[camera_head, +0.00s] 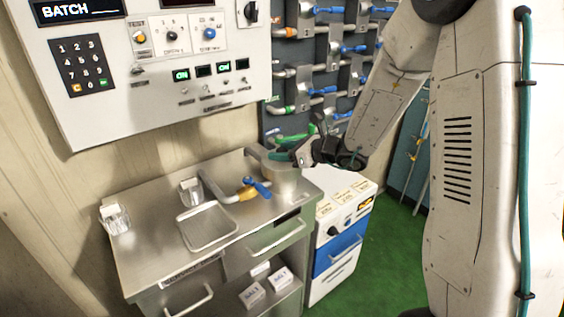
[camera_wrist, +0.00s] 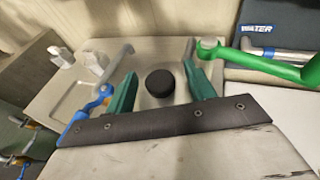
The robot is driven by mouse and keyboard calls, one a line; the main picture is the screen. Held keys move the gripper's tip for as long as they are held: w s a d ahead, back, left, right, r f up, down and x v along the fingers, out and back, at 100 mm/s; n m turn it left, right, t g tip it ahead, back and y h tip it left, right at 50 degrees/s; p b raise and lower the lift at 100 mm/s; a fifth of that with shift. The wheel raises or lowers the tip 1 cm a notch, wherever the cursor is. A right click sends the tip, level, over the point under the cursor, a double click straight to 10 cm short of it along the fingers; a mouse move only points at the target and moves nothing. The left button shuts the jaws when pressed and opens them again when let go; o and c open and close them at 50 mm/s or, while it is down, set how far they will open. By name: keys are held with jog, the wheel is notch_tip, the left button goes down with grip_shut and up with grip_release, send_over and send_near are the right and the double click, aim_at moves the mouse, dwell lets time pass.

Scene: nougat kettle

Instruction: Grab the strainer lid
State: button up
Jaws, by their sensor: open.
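A round black knob (camera_wrist: 160,83) shows in the wrist view between my two green fingers. It looks like the knob of the strainer lid; the lid's edge is hard to make out there. My gripper (camera_wrist: 160,74) is open, with one finger on each side of the knob and a gap to both. In the head view my gripper (camera_head: 286,156) is over the metal kettle (camera_head: 286,186) at the right end of the steel counter. The gripper hides most of the kettle's top there, so I cannot tell how the lid sits.
The steel counter (camera_head: 150,245) holds a shallow tray (camera_head: 208,228), a blue-handled valve pipe (camera_head: 258,188) and small clear containers (camera_head: 116,218). A control panel (camera_head: 150,60) hangs above. Pipes with blue levers (camera_head: 320,91) are behind. A green pipe (camera_wrist: 270,66) lies right of my fingers in the wrist view.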

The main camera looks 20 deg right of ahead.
jog(key=shift+w+a, duration=0.15)
jog(key=shift+w, duration=0.05)
jog(key=c, duration=1.2)
jog(key=shift+o, duration=0.2)
